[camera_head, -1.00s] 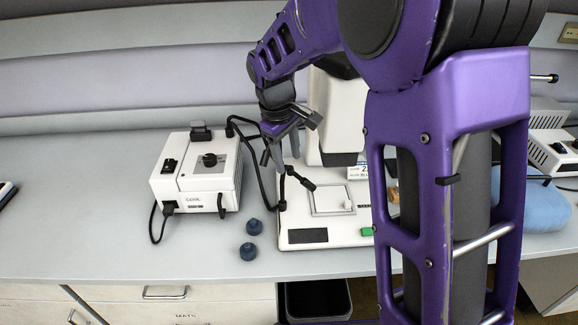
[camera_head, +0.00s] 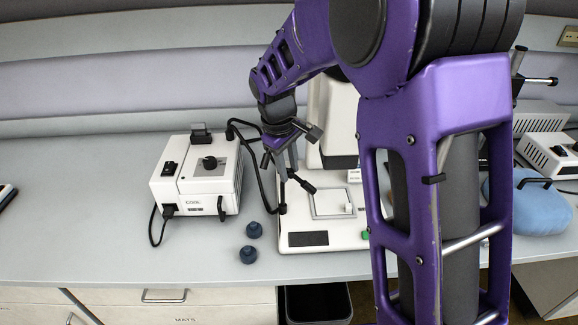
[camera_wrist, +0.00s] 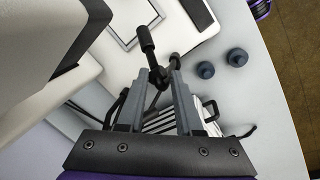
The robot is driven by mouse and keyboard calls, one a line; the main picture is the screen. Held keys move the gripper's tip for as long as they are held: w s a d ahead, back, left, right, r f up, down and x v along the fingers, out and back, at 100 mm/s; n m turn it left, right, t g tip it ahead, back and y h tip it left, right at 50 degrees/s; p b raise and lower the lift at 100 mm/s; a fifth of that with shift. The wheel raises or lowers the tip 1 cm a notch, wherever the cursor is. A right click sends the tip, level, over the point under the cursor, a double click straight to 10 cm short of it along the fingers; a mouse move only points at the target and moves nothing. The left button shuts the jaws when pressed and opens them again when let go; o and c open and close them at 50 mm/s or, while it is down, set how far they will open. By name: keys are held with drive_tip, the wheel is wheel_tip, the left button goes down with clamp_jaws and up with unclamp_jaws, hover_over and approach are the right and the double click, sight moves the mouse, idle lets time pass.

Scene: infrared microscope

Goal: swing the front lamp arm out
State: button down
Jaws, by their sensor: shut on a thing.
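The front lamp arm is a thin black jointed arm with a dark cylindrical lamp head (camera_head: 304,186). It rises from a foot at the left edge of the white microscope base (camera_head: 290,218). My gripper (camera_head: 281,168) points down at its upper part. In the wrist view, my gripper (camera_wrist: 160,76) has its two grey fingers on either side of the black arm near its joint, shut on it. The lamp head (camera_wrist: 147,40) sticks out beyond the fingertips over the base. The microscope body (camera_head: 338,115) is partly hidden by my arm.
A white lamp box (camera_head: 197,178) with a black cable stands left of the base. Two dark blue caps (camera_head: 254,230) lie on the bench in front. A blue cushion-like item (camera_head: 540,205) lies at right. The far left bench is mostly clear.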

drive_tip(key=shift+w+d+r, duration=0.3)
drive_tip(key=shift+w+d, duration=0.05)
drive_tip(key=shift+w, duration=0.05)
idle(0.9)
drive_tip(key=shift+m, duration=0.4)
drive_tip(key=m, duration=0.1)
drive_tip(key=m+p, duration=0.1)
drive_tip(key=m, duration=0.1)
drive_tip(key=shift+s+a+m+g+h, duration=0.2)
drive_tip(key=shift+s+m+g+h, duration=0.1)
drive_tip(key=shift+m, duration=0.1)
drive_tip(key=m+p, duration=0.1)
drive_tip(key=m, duration=0.2)
drive_tip(key=shift+s+a+m+g+p, duration=0.15)
drive_tip(key=shift+s+m+g+p, duration=0.05)
drive_tip(key=shift+m+g+p, duration=0.15)
drive_tip(key=shift+s+a+m+g+p, duration=0.1)
drive_tip(key=shift+m+g+p, duration=0.15)
drive_tip(key=shift+m, duration=0.65)
drive_tip(key=shift+s+a+m+g+p, duration=0.1)
drive_tip(key=shift+m+p, duration=0.25)
drive_tip(key=shift+m, duration=0.5)
drive_tip(key=shift+f, duration=0.1)
drive_tip(key=c, duration=0.8)
unclamp_jaws()
drive_tip(key=shift+s, duration=0.1)
drive_tip(key=shift+o, duration=0.3)
